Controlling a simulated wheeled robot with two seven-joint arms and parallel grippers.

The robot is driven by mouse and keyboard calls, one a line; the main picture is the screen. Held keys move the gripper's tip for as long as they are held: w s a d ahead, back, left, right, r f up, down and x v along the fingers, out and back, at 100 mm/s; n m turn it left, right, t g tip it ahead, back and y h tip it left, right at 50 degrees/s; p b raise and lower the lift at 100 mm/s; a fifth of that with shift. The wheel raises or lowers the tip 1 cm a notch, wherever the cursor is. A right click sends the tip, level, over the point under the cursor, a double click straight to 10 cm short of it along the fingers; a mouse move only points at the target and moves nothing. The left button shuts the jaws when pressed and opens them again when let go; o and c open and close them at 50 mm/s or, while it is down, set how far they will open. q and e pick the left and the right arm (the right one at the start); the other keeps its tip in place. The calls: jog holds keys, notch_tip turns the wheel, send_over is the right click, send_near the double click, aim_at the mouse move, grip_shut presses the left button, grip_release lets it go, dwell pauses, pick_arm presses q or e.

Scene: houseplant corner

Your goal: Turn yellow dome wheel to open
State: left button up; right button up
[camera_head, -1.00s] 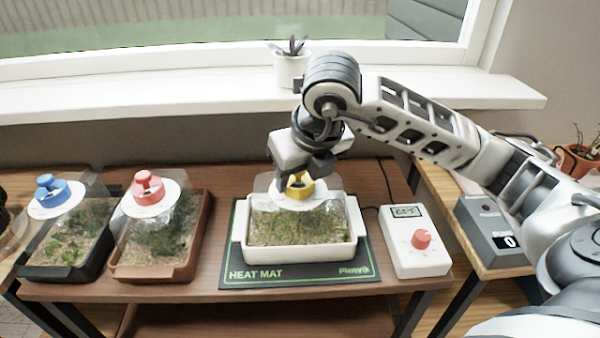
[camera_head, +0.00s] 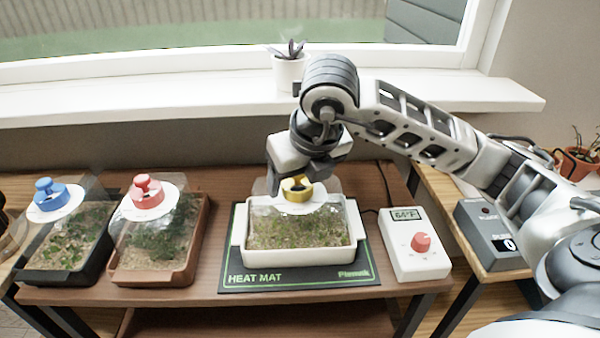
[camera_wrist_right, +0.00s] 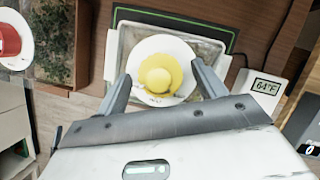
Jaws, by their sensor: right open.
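The yellow dome wheel (camera_head: 297,190) sits on a white disc on top of the clear dome over the white tray (camera_head: 300,256). In the right wrist view the yellow wheel (camera_wrist_right: 157,77) shows its round knob from above. My right gripper (camera_head: 298,178) is right above the wheel, pointing down. In the right wrist view its two open fingers (camera_wrist_right: 162,84) stand on either side of the wheel, with a visible space between each finger and the yellow part. Whether a finger touches the disc cannot be told.
The tray stands on a black heat mat (camera_head: 300,279). A white controller with a red knob (camera_head: 421,242) is to the right. Domed trays with a red wheel (camera_head: 146,190) and a blue wheel (camera_head: 51,193) stand to the left. A potted plant (camera_head: 290,68) is on the sill behind.

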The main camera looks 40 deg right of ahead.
pick_arm(q)
jog(key=r+p, duration=0.1)
jog(key=p, duration=0.3)
jog(key=shift+r+g, duration=0.3)
pick_arm(e)
jog(key=v, duration=1.6)
pick_arm(q)
jog(key=shift+a, duration=0.1)
